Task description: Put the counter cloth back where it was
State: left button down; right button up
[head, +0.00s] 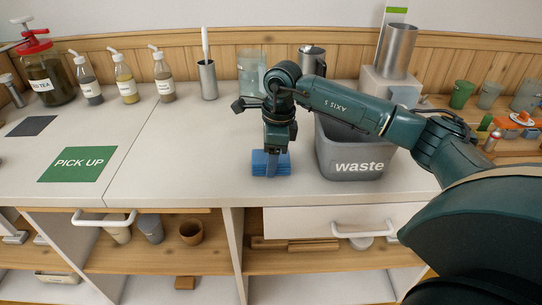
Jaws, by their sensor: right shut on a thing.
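The counter cloth (259,164) is blue and looks folded into a small stack. It is at the front part of the white counter, left of the waste bin. My right gripper (272,158) points down and is shut on the cloth from above. The gripper hides part of the cloth, and I cannot tell whether the cloth's underside touches the counter. My left gripper is not in view.
The grey waste bin (350,166) stands close on the right. A green PICK UP mat (78,164) and a dark square (31,126) lie on the left. Pump bottles (126,84) and a jar (48,79) stand behind. The counter between mat and cloth is clear.

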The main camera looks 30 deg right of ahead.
jog(key=shift+f, duration=0.2)
jog(key=o, duration=1)
jog(key=shift+c, duration=0.2)
